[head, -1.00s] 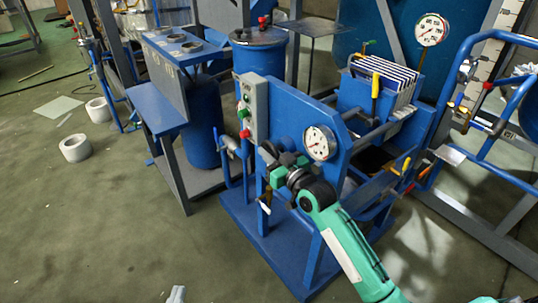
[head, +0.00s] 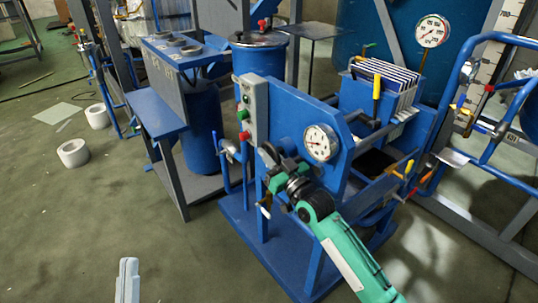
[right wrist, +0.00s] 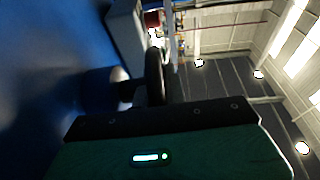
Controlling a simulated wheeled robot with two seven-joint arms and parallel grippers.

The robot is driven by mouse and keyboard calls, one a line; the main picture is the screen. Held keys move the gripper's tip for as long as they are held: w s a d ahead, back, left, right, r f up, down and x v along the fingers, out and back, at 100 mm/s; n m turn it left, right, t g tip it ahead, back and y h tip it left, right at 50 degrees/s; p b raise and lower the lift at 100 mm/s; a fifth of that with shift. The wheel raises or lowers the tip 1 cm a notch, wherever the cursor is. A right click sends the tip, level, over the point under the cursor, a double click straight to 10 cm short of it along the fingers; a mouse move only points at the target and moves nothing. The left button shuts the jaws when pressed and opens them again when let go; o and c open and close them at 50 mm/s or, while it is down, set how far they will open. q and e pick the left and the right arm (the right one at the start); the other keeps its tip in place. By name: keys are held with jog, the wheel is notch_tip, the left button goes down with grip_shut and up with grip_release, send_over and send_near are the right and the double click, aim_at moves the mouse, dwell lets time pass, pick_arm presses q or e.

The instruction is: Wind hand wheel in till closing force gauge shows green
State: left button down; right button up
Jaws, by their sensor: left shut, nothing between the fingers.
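The blue press frame (head: 290,110) carries a round white gauge (head: 320,142) on its near end plate. Its needle and colour zones are too small to read. The dark hand wheel (head: 267,154) is at the plate's lower left, largely covered by my right gripper (head: 277,172). In the right wrist view the wheel's black rim (right wrist: 157,78) and pale hub (right wrist: 118,76) are just beyond the gripper body. The right fingertips are hidden, so I cannot tell whether they grip the rim. My left gripper (head: 128,280) is shut and empty, low over the floor at the bottom edge.
A grey button box (head: 253,107) is fixed left of the gauge. Filter plates (head: 388,80) stand in the press, with a second gauge (head: 432,31) behind. A blue bench (head: 160,110) stands left. Pale rings (head: 73,153) lie on the floor; the left foreground is clear.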

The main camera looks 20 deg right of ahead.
jog(key=o, duration=0.4)
jog(key=shift+o, duration=0.2)
